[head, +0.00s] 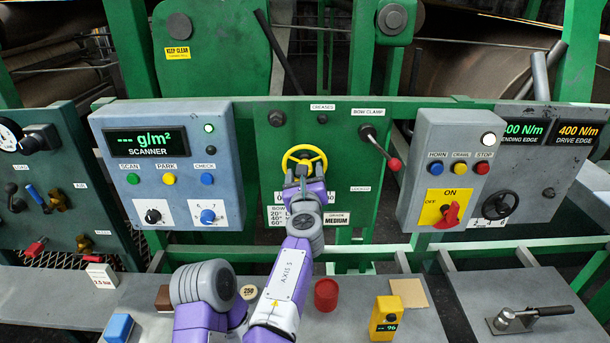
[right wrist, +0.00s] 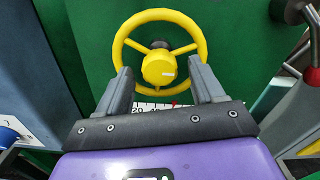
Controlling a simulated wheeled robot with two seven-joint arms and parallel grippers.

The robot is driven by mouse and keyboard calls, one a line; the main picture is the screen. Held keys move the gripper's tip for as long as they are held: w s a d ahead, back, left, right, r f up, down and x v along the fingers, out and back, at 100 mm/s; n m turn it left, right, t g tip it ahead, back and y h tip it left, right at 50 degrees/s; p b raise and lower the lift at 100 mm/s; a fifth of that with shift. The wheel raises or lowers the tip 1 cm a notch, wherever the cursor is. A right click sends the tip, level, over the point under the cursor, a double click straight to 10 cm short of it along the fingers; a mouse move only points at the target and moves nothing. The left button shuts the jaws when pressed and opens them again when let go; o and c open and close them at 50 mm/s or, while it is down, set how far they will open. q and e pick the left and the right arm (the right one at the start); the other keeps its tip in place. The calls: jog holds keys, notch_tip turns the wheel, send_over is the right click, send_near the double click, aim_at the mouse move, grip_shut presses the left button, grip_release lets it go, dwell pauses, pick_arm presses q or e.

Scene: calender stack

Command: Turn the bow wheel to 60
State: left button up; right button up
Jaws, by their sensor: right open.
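The yellow bow wheel (head: 318,153) is mounted on the green middle panel, and it fills the upper middle of the right wrist view (right wrist: 159,14). It has a yellow hub (right wrist: 158,68) and spokes. My right gripper (head: 303,178) is open in front of the wheel. In the right wrist view its fingers (right wrist: 162,76) stand either side of the hub, overlapping the lower rim; contact cannot be told. A white scale (right wrist: 150,106) below the wheel shows 20 and 40, with a red mark (right wrist: 175,103) right of the 40. The rest of the scale is hidden. My left gripper is not in view.
A red-knobbed bow clamp lever (head: 380,148) sits right of the wheel. The scanner box (head: 170,165) stands left, the horn and crawl box (head: 440,165) right. The bench holds a red cup-like object (head: 326,294), a yellow device (head: 386,318) and a blue block (head: 119,328).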

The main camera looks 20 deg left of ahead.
jog(key=b+v, duration=0.1)
jog(key=v, duration=0.6)
jog(key=shift+s, duration=0.3)
jog(key=shift+d, duration=0.1)
